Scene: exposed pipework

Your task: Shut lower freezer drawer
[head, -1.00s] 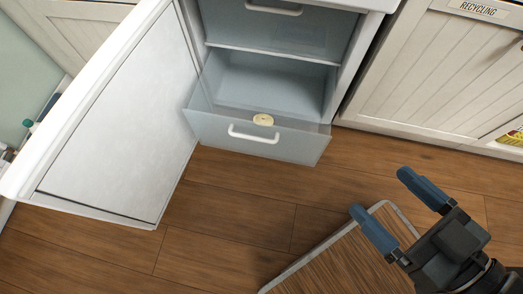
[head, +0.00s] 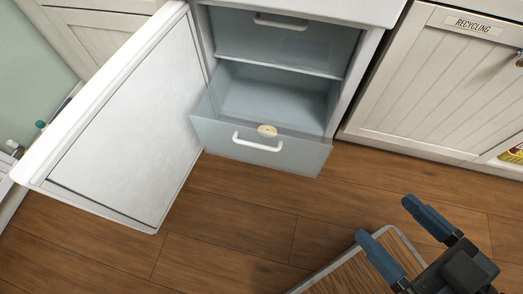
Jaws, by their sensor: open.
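The lower freezer drawer (head: 261,154) is pulled out of the freezer, with a translucent front and a white handle (head: 257,143). A small pale yellow round item (head: 267,130) shows at the drawer's front, just above the handle. The freezer door (head: 131,128) is swung open to the left. The upper drawer (head: 285,43) sits inside the freezer, with its own white handle. My gripper (head: 386,222) is at the lower right, with two blue fingers apart and nothing between them. It is apart from the drawer, to the right and nearer to me.
A white cabinet labelled RECYCLING (head: 434,81) stands right of the freezer. The wooden floor (head: 236,219) in front of the drawer is clear. A wood-topped surface with a pale edge (head: 350,271), perhaps my base, lies below my gripper. Small bottles stand at the far left.

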